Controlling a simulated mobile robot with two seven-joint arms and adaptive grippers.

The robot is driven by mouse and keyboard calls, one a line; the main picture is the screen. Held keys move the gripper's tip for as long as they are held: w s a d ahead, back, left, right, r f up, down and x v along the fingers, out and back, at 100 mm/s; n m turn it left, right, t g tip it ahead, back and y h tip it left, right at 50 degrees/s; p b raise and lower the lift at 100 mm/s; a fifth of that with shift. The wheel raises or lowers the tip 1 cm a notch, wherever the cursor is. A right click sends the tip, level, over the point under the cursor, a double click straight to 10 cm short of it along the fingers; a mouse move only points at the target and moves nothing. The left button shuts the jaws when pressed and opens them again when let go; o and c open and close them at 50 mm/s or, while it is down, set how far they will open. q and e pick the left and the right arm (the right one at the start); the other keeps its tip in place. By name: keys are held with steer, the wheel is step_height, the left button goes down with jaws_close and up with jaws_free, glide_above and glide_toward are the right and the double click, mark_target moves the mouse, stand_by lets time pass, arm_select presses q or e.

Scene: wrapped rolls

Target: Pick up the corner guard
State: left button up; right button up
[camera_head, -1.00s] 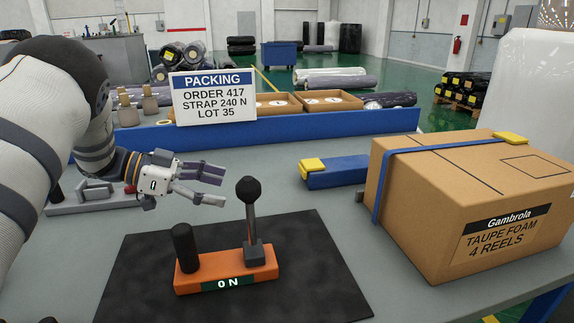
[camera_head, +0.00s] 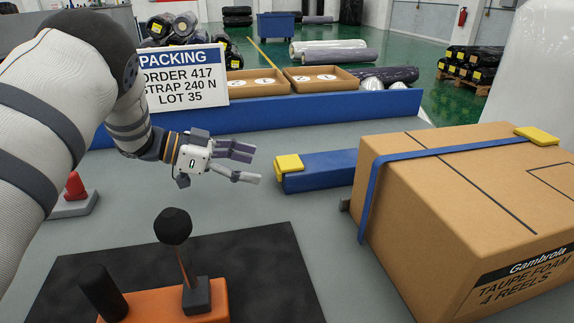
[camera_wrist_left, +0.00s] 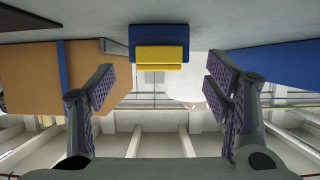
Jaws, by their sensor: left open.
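A yellow corner guard (camera_head: 289,164) sits on the near left end of a blue block (camera_head: 322,171) on the grey table. It also shows in the left wrist view (camera_wrist_left: 160,57), between and beyond the fingers. My left gripper (camera_head: 252,164) is open and empty, just left of this guard and apart from it, with its fingers pointing towards it. Both fingers show spread in the left wrist view (camera_wrist_left: 160,88). A second yellow corner guard (camera_head: 537,136) sits on the top edge of the cardboard box (camera_head: 420,215), by the blue strap (camera_head: 430,152). My right gripper is not in view.
The large box fills the table's right side. A black mat (camera_head: 270,270) with an orange lever unit (camera_head: 160,306) lies in front. A blue ledge (camera_head: 300,108), a packing sign (camera_head: 184,77) and trays (camera_head: 322,78) stand behind. Clear table lies around the gripper.

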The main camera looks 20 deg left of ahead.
mark_target(275, 169)
arm_select(q)
steer(key=x, duration=0.4)
steer(key=shift+w+d, duration=0.2)
steer(key=shift+d, duration=0.15)
steer(key=c, duration=1)
